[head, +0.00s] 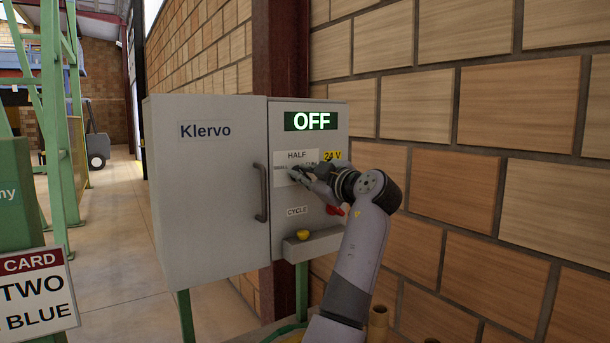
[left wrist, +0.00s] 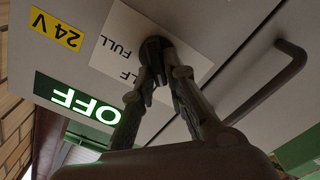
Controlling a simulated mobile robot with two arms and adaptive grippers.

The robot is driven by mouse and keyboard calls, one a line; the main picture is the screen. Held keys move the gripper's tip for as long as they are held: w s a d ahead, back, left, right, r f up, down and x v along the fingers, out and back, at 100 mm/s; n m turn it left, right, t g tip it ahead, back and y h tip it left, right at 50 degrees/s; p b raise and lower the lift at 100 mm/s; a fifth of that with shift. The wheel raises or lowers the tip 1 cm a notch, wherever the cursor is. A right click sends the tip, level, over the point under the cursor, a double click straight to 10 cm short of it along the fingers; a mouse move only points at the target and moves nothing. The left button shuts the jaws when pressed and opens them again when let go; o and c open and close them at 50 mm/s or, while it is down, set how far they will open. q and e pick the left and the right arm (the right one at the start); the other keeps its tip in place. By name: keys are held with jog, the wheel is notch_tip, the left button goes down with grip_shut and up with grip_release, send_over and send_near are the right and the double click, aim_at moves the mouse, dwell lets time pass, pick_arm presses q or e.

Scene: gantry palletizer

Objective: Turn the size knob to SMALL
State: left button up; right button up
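The size plate (head: 297,156) is a white label on the grey cabinet's right door, with HALF at the top and SMALL at the left. My left gripper (head: 296,176) is at this plate and hides part of its lettering. In the left wrist view the dark size knob (left wrist: 154,45) sits between the fingertips of my left gripper (left wrist: 160,62), which close in on it from both sides. The plate (left wrist: 122,28) shows FULL and part of HALF there. Which way the knob points is hidden by the fingers. My right gripper is in neither view.
A green-lit OFF display (head: 310,121) and a yellow 24 V label (head: 332,155) are above. A CYCLE label (head: 297,211), a yellow button (head: 303,234) and a ledge (head: 314,245) are below. A dark door handle (head: 261,192) stands out at left. A brick wall (head: 470,140) is close at right.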

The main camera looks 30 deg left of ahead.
pick_arm(q)
jog(key=o, duration=0.4)
jog(key=shift+c, duration=0.2)
jog(key=v, duration=1.2)
